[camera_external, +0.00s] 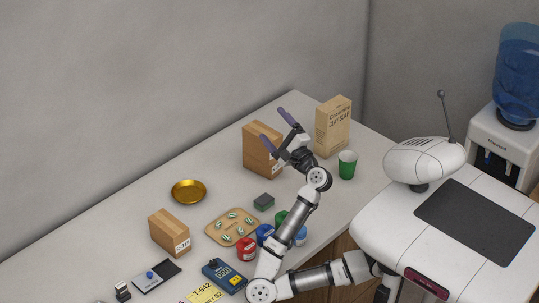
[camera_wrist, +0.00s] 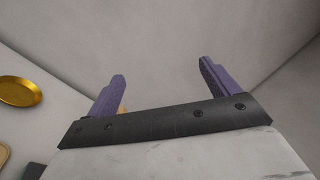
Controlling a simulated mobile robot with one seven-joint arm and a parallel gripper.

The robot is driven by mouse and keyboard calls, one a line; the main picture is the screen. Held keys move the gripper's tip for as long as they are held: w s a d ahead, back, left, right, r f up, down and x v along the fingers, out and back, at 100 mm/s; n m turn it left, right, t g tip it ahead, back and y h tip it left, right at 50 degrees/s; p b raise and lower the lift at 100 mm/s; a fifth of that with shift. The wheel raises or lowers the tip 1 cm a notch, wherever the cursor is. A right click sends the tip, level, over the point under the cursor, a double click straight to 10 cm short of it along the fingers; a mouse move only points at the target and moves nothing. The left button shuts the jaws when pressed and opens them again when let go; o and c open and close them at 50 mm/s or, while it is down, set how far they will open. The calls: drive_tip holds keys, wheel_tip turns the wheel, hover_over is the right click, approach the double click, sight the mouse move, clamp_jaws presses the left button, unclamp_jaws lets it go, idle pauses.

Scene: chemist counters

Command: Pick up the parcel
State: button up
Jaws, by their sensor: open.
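Two brown cardboard parcels stand on the counter in the external view. The larger parcel (camera_external: 257,140) is near the back, behind my gripper, which partly covers it. The smaller parcel (camera_external: 168,232), with a white label, is farther left. My gripper (camera_external: 273,123) is open and empty, its purple fingers apart in front of the larger parcel's upper part in the picture. Contact cannot be told. In the wrist view the fingers (camera_wrist: 162,70) frame mostly bare wall. A small tan patch (camera_wrist: 122,109) shows beside the left finger, too hidden to identify.
A tan soap box (camera_external: 333,127) and a green cup (camera_external: 347,164) stand right of my gripper. A gold dish (camera_external: 188,191), a dark sponge (camera_external: 264,202), a board with striped pieces (camera_external: 230,227) and coloured containers (camera_external: 246,249) lie left and front. The back-left counter is clear.

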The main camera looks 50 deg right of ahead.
drive_tip(key=w+d+f+m+g, duration=0.2)
drive_tip(key=w+d+f+m, duration=0.1)
drive_tip(key=d+f+m, duration=0.45)
drive_tip(key=m+g+y, duration=0.2)
drive_tip(key=m+y, duration=0.1)
drive_tip(key=m, duration=0.2)
approach(266, 133)
drive_tip(key=shift+n, duration=0.25)
drive_tip(key=w, duration=0.1)
drive_tip(key=w+p, duration=0.1)
drive_tip(key=w, duration=0.3)
drive_tip(key=shift+a+f, duration=0.1)
drive_tip(key=shift+f, duration=0.25)
drive_tip(key=w+p, duration=0.2)
drive_tip(key=w, duration=0.2)
drive_tip(key=shift+w+r, duration=0.2)
drive_tip(key=shift+w, duration=0.05)
drive_tip(key=shift+w+f, duration=0.15)
drive_tip(key=shift+w, duration=0.25)
drive_tip(key=c, duration=1.2)
drive_tip(key=shift+c, duration=0.8)
